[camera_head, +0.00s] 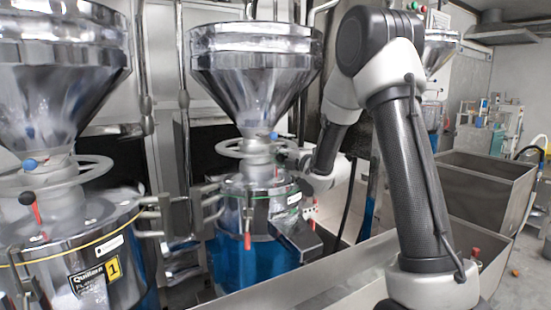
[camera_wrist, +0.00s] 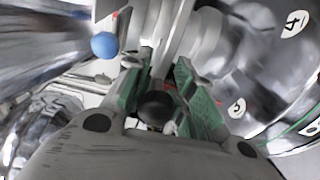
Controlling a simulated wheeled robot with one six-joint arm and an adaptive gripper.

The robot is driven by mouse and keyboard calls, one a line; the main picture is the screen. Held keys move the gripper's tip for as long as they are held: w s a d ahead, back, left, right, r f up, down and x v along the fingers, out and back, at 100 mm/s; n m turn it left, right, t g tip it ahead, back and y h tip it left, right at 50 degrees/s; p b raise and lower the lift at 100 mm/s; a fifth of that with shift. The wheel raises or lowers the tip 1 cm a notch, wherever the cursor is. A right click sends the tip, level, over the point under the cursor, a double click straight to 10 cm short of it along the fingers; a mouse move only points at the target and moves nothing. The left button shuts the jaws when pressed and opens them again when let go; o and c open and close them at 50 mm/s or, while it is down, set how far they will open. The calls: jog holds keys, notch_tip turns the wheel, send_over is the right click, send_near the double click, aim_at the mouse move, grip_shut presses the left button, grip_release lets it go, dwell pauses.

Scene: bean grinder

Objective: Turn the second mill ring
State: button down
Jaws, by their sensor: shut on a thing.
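The second mill stands mid-picture in the head view, a steel funnel above a steel body with a blue lower part. Its pale metal ring (camera_head: 232,148) circles the neck below the funnel. My gripper (camera_head: 290,158) is at the ring's right side, its fingers mostly hidden by the wrist. In the wrist view the green-padded fingers (camera_wrist: 160,98) are close together, with a pale bar of the ring (camera_wrist: 174,42) running down between them. A black ball knob (camera_wrist: 155,107) shows between the fingers. A blue ball (camera_wrist: 103,45) is just left of them.
The first mill (camera_head: 95,240), labelled 1, stands at the left with its own ring and red lever. A steel trough (camera_head: 310,285) runs along the front. Steel bins (camera_head: 485,190) stand at the right. Upright pipes and brackets stand close between the mills.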

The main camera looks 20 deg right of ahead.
jog(key=shift+d+f, duration=0.1)
jog(key=shift+d, duration=0.05)
jog(key=c, duration=1.5)
grip_release()
jog(key=shift+s, duration=0.15)
jog(key=v, duration=1.1)
jog(key=shift+s+d, duration=0.2)
jog(key=shift+s, duration=0.2)
